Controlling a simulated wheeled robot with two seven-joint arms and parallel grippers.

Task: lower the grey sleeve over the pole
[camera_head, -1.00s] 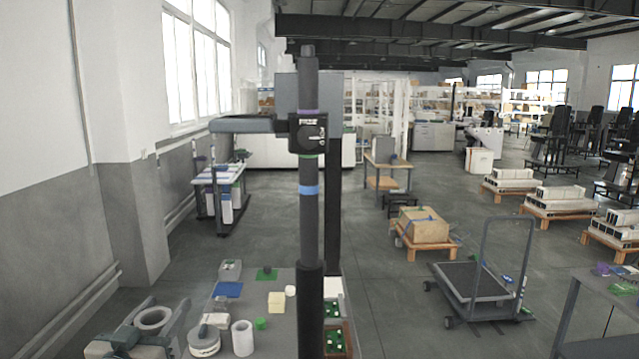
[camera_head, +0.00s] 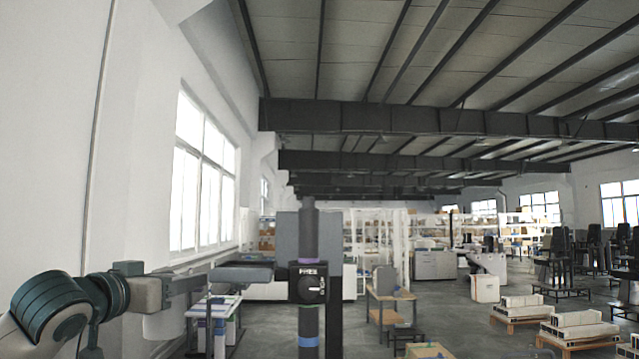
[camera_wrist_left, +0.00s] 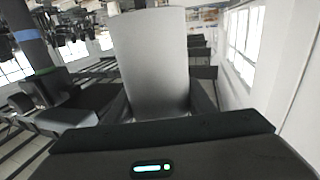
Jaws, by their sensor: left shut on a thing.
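The dark grey pole (camera_head: 308,238) stands upright in the middle of the head view. It carries a black clamp box with a dial (camera_head: 308,283), with a purple band above and green and blue bands below. My left gripper (camera_head: 180,284) is shut on the pale grey sleeve (camera_head: 165,323), left of the pole and apart from it. The sleeve hangs below clamp height in the head view. In the left wrist view the sleeve (camera_wrist_left: 153,62) fills the middle between the fingers, and the pole (camera_wrist_left: 25,32) shows at upper left. My right gripper is not in view.
A wall with windows (camera_head: 200,180) runs along the left. Open air surrounds the pole top.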

